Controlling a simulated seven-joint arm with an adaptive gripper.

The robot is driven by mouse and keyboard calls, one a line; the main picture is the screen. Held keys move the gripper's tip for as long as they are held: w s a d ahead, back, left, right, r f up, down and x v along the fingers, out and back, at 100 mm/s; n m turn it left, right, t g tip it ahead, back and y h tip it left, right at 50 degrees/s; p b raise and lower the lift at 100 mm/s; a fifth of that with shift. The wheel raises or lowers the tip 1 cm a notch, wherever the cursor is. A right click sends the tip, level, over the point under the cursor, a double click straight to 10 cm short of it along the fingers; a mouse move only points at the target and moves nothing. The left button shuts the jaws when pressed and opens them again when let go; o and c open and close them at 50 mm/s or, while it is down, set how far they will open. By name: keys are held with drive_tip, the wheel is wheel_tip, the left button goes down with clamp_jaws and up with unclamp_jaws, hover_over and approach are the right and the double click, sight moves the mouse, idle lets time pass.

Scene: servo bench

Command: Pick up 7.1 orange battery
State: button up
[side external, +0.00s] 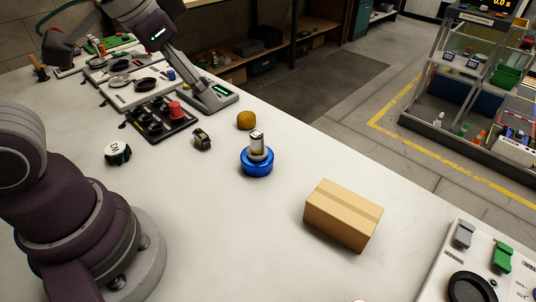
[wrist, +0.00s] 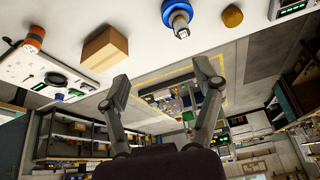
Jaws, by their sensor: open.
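I cannot tell for sure which thing is the 7.1 orange battery. A small upright piece (side external: 257,141) with a silver-grey body stands on a round blue base (side external: 257,168) on the white bench; the wrist view shows this pair at the top centre (wrist: 181,30). An orange cylinder with a dark band (wrist: 36,36) shows at the left of the wrist view. My gripper (wrist: 161,75) is open and empty in the wrist view, its fingers wide apart and clear of the bench things. The gripper is out of the side external view.
A cardboard box (side external: 343,214) stands right of the blue base. A round orange-brown thing (side external: 246,120) and a small black-yellow item (side external: 202,139) lie near it. A black tray with a red knob (side external: 175,109) lies behind. A white panel (side external: 455,255) is at right. The front bench is mostly clear.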

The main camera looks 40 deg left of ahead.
drive_tip(key=w+d+f+m+g, duration=0.15)
drive_tip(key=w+d+m, duration=0.25)
drive_tip(key=d, duration=0.5)
drive_tip(key=s+d+f+m+g, duration=0.1)
drive_tip(key=d+f+m, duration=0.1)
drive_tip(key=d, duration=0.4)
drive_tip(key=s+d+f+m, duration=0.2)
drive_tip(key=d+f, duration=0.2)
drive_tip(key=d, duration=0.2)
drive_tip(key=s+d+f+m+g+h, duration=0.1)
drive_tip(key=d+f+m, duration=0.1)
drive_tip(key=d, duration=0.4)
drive_tip(key=shift+s+f+g, duration=0.35)
drive_tip(key=shift+s+f, duration=0.05)
drive_tip(key=shift+f, duration=0.45)
drive_tip(key=f, duration=0.7)
drive_tip(key=d+f, duration=0.1)
drive_tip(key=f, duration=0.2)
drive_tip(key=shift+w+f, duration=0.15)
drive_tip(key=shift+f, duration=0.05)
clamp_jaws()
drive_tip(key=shift+r, duration=0.15)
